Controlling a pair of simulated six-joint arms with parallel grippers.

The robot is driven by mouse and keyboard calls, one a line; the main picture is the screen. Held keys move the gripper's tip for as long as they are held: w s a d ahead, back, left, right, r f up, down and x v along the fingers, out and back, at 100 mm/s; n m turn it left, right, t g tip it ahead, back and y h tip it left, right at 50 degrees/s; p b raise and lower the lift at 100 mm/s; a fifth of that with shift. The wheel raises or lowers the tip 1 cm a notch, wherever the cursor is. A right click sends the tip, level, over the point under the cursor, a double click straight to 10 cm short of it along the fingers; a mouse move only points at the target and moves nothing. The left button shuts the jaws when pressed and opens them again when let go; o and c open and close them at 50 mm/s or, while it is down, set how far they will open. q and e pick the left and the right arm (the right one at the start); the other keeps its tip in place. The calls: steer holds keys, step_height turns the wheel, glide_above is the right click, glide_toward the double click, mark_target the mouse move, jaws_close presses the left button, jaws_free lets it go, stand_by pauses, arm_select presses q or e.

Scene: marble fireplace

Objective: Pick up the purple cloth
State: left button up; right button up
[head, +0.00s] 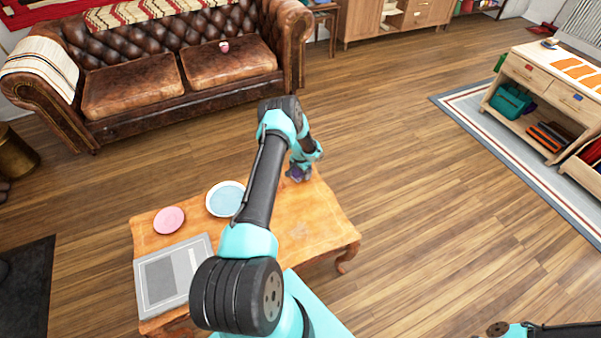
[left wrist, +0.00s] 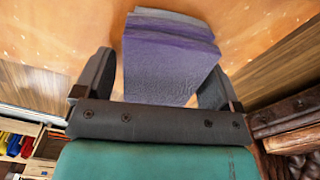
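The purple cloth (left wrist: 170,62) is a folded stack lying on the wooden table, seen at the top middle of the left wrist view. In the head view only a small purple patch (head: 296,175) of it shows, at the table's far right corner, mostly hidden by my left gripper (head: 301,172). In the left wrist view my left gripper (left wrist: 160,70) is open, with one finger on each side of the cloth. A narrow gap shows at the left finger; the right finger overlaps the cloth's edge, and I cannot tell if they touch.
The wooden table (head: 325,222) also bears a blue-and-white plate (head: 225,198), a pink plate (head: 169,220) and a grey flat box (head: 170,275). A brown leather sofa (head: 228,65) stands behind. Open floor lies to the right.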

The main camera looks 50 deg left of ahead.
arm_select(q)
steer(key=c, duration=0.9)
steer(key=shift+r, duration=0.5)
steer(key=r, duration=0.2)
steer(key=shift+s+d+r, duration=0.15)
steer(key=shift+s+r, duration=0.05)
steer(key=shift+r, duration=0.15)
steer(key=s+d, duration=0.1)
steer(key=d, duration=0.1)
steer(key=s+d, duration=0.2)
steer(key=shift+s+r, duration=0.2)
steer(key=shift+s, duration=0.05)
steer(key=shift+s+d+r, duration=0.25)
steer(key=shift+s+d, duration=1.45)
steer(key=shift+d, duration=0.25)
steer(key=shift+s+d+r, duration=0.2)
steer(key=shift+s+d, duration=1.45)
steer(key=shift+d, duration=0.25)
